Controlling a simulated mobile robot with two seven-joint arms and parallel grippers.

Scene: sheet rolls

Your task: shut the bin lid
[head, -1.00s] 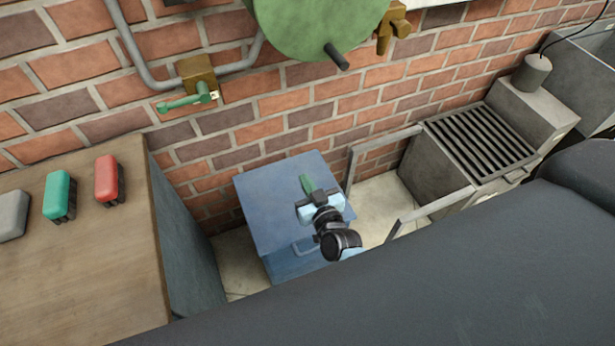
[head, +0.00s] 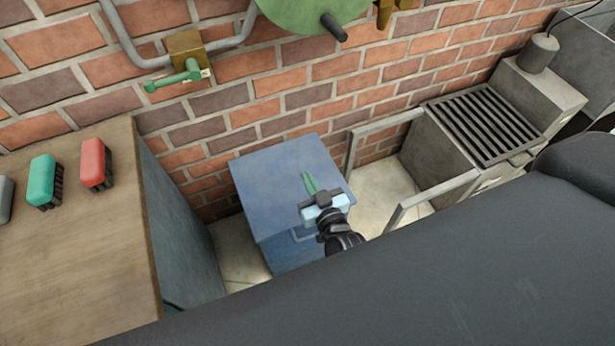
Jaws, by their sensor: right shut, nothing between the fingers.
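The bin (head: 297,256) is a blue box standing on the floor against the brick wall. Its flat blue lid (head: 270,180) lies level over the top, and I see no gap under it. A handle shows on the bin's front, partly behind my arm. My right gripper (head: 310,184) is over the lid's right half, with its green fingers shut and empty. I cannot tell whether the fingertips touch the lid. My left gripper is not in view.
A wooden-topped bench (head: 80,240) with green and red blocks stands to the left. A metal rail frame (head: 385,125) and a grated grey unit (head: 483,122) stand to the right. A green valve handle (head: 175,80) and a green drum (head: 305,12) are on the wall.

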